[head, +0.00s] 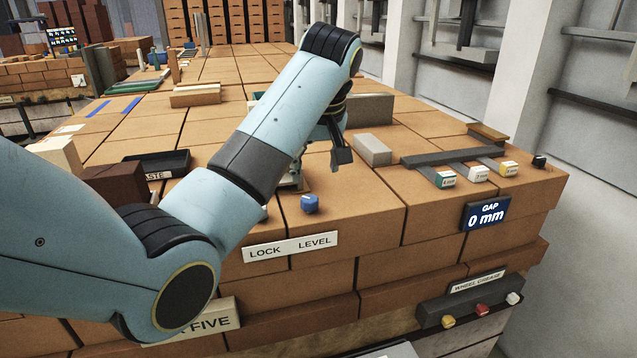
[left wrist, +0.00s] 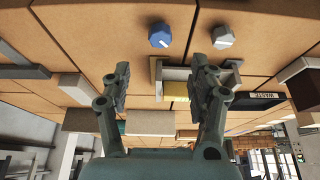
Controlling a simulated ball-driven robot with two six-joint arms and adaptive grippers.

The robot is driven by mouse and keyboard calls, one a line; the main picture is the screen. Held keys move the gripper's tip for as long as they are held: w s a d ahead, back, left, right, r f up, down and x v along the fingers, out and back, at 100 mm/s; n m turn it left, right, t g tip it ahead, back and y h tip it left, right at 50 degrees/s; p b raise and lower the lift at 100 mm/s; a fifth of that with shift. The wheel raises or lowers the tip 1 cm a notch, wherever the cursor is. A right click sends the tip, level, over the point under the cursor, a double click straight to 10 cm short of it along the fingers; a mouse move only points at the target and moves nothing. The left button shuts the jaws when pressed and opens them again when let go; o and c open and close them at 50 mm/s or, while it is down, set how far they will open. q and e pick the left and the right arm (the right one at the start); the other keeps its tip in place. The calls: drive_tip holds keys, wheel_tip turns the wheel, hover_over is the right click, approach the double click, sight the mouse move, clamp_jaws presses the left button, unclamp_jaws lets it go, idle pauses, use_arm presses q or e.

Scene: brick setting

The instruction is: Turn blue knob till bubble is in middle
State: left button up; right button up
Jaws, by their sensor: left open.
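The blue knob (head: 309,204) stands on the brick top near the front edge, above the word LEVEL on the label (head: 290,247). It also shows in the left wrist view (left wrist: 160,36), beyond the fingertips. My left gripper (head: 318,167) is open and empty, above and behind the knob, apart from it. In the left wrist view its two fingers (left wrist: 161,72) are spread wide. A pale grey knob (left wrist: 222,37) stands beside the blue one. A yellowish strip (left wrist: 180,91) in a grey frame shows between the fingers; I cannot make out a bubble.
A display (head: 486,214) on the front face reads "GAP 0 mm". A grey block (head: 372,149) and several small labelled blocks (head: 479,173) lie to the right. A black tray (head: 157,163) is at the left. Bare brick surrounds the blue knob's right side.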

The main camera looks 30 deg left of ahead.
sight(310, 199)
use_arm(q)
drive_tip(key=p+x, duration=0.1)
drive_tip(key=x, duration=0.8)
drive_tip(key=shift+w+a+f, duration=0.1)
drive_tip(key=shift+w+a, duration=0.05)
drive_tip(key=shift+w, duration=0.05)
drive_tip(key=shift+w+a+f+p, duration=0.15)
drive_tip(key=shift+f+p, duration=0.15)
drive_tip(key=shift+f, duration=0.35)
drive_tip(key=c, duration=1.1)
drive_tip(key=shift+c, duration=0.2)
drive_tip(key=shift+m, duration=0.3)
